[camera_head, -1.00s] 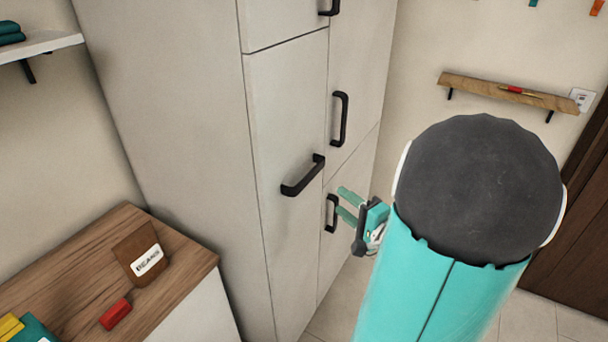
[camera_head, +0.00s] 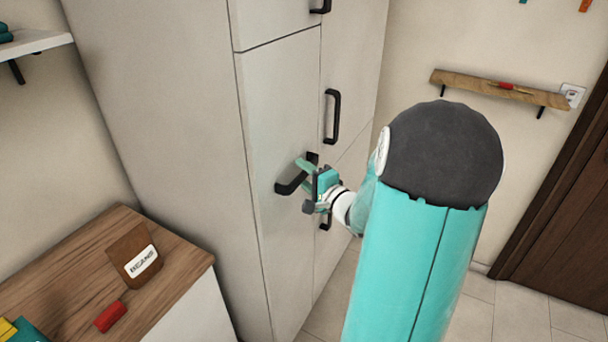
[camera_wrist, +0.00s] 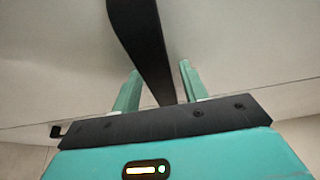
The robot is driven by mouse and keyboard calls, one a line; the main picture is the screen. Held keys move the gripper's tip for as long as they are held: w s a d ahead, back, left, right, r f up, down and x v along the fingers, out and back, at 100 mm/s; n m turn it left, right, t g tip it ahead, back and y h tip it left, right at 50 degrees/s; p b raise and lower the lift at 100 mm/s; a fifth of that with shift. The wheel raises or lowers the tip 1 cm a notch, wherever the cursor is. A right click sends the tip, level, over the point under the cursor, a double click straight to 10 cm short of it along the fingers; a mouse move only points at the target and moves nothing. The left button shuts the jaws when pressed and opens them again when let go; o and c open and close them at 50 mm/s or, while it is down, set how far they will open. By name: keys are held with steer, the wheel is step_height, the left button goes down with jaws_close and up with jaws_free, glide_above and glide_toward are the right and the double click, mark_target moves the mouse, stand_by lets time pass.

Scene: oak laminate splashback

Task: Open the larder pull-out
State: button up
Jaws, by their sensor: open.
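The larder pull-out is a tall, narrow pale front (camera_head: 275,115) on the left part of the cabinet. Its black bar handle (camera_head: 285,188) sits partly behind my gripper. The front looks closed. My gripper (camera_head: 304,170) is open at the handle, with its green fingers reaching toward the front. In the wrist view the black handle (camera_wrist: 143,40) runs down between the two open fingers (camera_wrist: 160,88), one on each side. I cannot tell whether either finger touches it.
Other black handles show on the neighbouring doors, one upper right (camera_head: 332,116) and one low, partly hidden by my gripper. A wooden counter (camera_head: 70,275) with a beans packet (camera_head: 135,256) and a red block (camera_head: 110,316) stands at left. A wall shelf (camera_head: 500,90) hangs at right.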

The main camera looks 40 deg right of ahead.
steer(key=shift+w, duration=0.15)
jaws_close()
steer(key=shift+d, duration=0.1)
